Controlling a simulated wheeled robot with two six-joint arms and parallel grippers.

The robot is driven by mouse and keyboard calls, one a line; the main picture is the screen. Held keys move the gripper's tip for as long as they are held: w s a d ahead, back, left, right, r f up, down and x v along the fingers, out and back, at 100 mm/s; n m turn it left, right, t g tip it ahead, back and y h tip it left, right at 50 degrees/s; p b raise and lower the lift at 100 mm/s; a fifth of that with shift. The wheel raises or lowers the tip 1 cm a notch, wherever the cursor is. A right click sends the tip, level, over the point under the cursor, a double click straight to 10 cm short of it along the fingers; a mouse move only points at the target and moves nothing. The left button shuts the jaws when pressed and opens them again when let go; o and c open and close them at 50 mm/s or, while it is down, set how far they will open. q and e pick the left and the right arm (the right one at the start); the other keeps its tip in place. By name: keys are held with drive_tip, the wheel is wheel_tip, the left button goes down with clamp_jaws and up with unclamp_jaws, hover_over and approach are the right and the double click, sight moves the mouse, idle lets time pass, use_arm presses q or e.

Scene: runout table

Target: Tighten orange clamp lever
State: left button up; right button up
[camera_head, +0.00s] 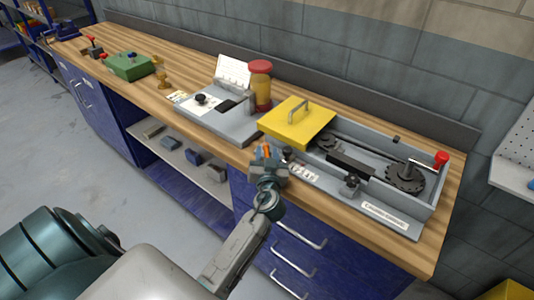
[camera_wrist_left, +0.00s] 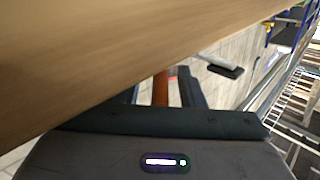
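The orange clamp lever (camera_head: 264,149) shows as a small orange piece at the front edge of the bench, by the left end of the grey runout fixture (camera_head: 325,190). My left gripper (camera_head: 267,157) is at the lever and covers most of it. In the left wrist view, an orange bar (camera_wrist_left: 160,90), which looks like the lever, stands between my two dark fingers (camera_wrist_left: 161,92). Gaps show on both sides of it, so the fingers are open around it. The lever's base is hidden. My right gripper is not in view.
A yellow cover with a handle (camera_head: 297,121) is right behind my left gripper. A grey plate (camera_head: 232,127) and a red-lidded jar (camera_head: 260,86) stand to its left. A red-knobbed lever (camera_head: 442,158) is at the fixture's right end. Drawer handles (camera_head: 301,233) stick out below the bench.

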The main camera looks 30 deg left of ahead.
use_arm(q)
clamp_jaws()
